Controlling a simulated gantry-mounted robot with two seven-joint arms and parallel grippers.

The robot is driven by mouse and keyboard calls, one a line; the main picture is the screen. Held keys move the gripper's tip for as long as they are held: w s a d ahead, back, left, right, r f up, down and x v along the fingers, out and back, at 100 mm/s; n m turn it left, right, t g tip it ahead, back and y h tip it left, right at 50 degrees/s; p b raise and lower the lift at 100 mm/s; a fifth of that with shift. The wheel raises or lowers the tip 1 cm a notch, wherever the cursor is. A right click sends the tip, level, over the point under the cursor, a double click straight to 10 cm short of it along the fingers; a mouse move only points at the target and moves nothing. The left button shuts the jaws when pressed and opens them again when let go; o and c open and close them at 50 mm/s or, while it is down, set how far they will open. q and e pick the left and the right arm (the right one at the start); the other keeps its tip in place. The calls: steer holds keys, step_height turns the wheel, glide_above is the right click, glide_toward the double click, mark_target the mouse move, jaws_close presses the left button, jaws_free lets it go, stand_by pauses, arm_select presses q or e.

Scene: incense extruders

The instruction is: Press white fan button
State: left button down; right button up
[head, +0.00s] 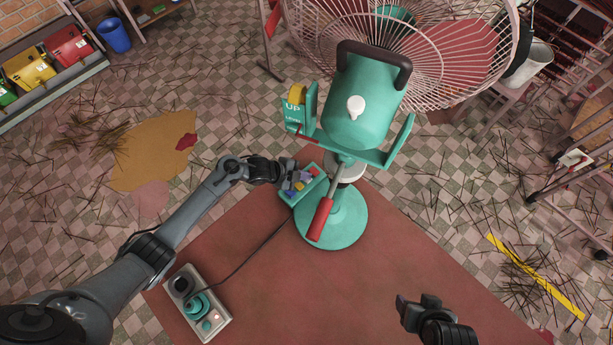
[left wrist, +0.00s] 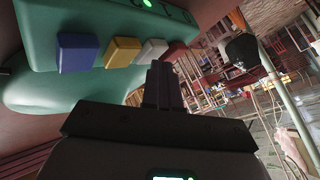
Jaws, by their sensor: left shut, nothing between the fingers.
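The teal fan (head: 362,105) stands on the table with its button panel (head: 313,193) at the left of its base. In the left wrist view the panel (left wrist: 200,8) carries a blue button (left wrist: 77,53), a yellow button (left wrist: 122,52), a white button (left wrist: 152,50) and a red button (left wrist: 175,50) in a row. My left gripper (left wrist: 163,72) is shut and empty. Its fingertips are right by the white button and overlap its lower edge; I cannot tell whether they touch. My right gripper (head: 418,303) is away from the fan, low in the head view; its jaw opening is unclear.
The red-brown table (head: 290,290) is mostly clear in the middle. A red-handled lever (head: 320,219) hangs over the fan's round base.

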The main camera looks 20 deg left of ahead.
arm_select(q)
steer(key=shift+r+p, duration=0.5)
steer(key=shift+r, duration=0.2)
steer(key=shift+r+p, duration=0.4)
step_height(320, 180, up, 4)
steer(key=p, duration=0.3)
steer(key=shift+r+p, duration=0.1)
steer(key=shift+p, duration=0.3)
